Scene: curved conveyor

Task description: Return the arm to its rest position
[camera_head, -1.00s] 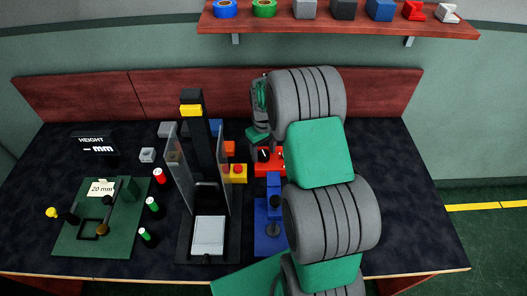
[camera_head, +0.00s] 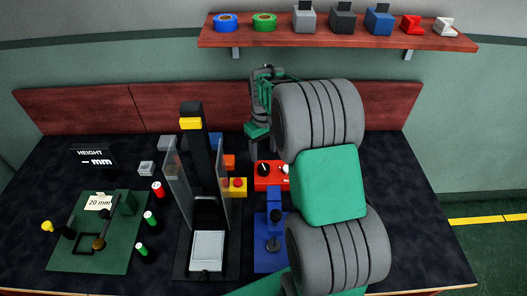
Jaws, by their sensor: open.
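My arm, in large grey and green links, reaches up the right half of the view. My gripper (camera_head: 257,146) is at its far end, partly hidden behind the arm. It points down above and behind the red control box (camera_head: 267,181) and appears empty. Its fingertips are small and dark, so their gap is hard to make out.
A press-like machine with clear side panels (camera_head: 222,185) stands mid-table, beside a blue lever unit (camera_head: 270,240). A green board (camera_head: 110,255) and several red and green cylinders are at left. A red shelf (camera_head: 330,35) hangs above the back panel.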

